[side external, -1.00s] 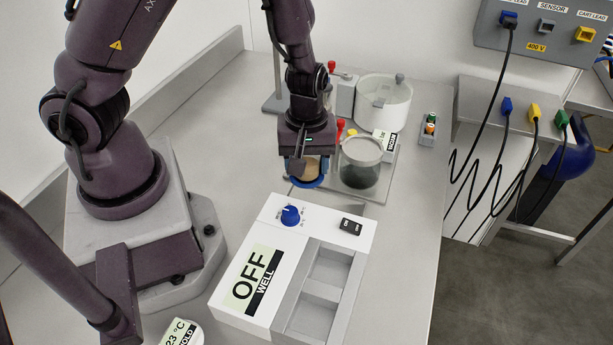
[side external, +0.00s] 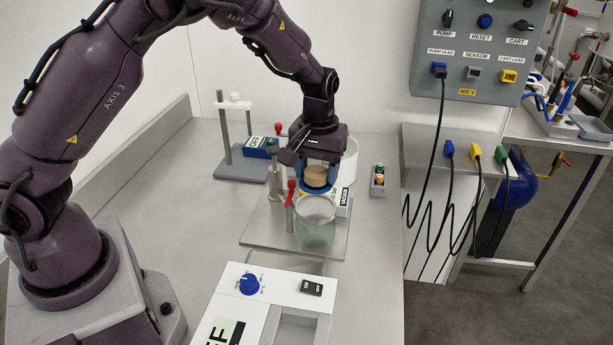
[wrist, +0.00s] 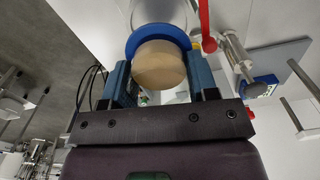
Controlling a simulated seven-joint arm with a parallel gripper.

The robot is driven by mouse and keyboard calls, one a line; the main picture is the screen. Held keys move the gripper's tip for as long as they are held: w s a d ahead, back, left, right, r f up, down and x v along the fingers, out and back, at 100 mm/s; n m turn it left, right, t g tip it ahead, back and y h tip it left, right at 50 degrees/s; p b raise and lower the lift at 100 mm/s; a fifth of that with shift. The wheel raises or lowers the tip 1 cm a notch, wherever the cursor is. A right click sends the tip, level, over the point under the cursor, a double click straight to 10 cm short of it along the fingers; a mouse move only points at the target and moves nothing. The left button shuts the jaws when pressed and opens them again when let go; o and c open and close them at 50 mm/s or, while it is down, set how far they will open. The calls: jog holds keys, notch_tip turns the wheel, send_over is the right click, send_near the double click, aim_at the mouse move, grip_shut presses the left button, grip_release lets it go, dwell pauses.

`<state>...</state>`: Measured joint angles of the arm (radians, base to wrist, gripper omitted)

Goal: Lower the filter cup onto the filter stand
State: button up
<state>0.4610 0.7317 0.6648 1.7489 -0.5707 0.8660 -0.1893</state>
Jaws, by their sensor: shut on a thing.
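The filter cup, with a tan round body (side external: 316,175) and a blue rim, is held between the fingers of my gripper (side external: 318,182). In the wrist view the cup's tan body (wrist: 159,65) and blue rim sit between the two blue fingers (wrist: 158,88). The cup appears above and behind a clear glass vessel (side external: 315,228); I cannot tell the gap between them. The vessel stands on a grey metal plate (side external: 268,237). No part is labelled as the filter stand, so I cannot tell for sure which it is.
Red-handled valves (side external: 290,192) stand left of the glass vessel. A white tank (side external: 350,160) is partly hidden behind my gripper. A grey post stand (side external: 240,165) is at back left. A white well unit (side external: 255,300) is in front.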

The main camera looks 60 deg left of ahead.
aim_at(316, 205)
dwell(0.3)
jog(key=shift+f, duration=2.85)
jog(key=o, duration=1)
notch_tip(316, 205, up, 13)
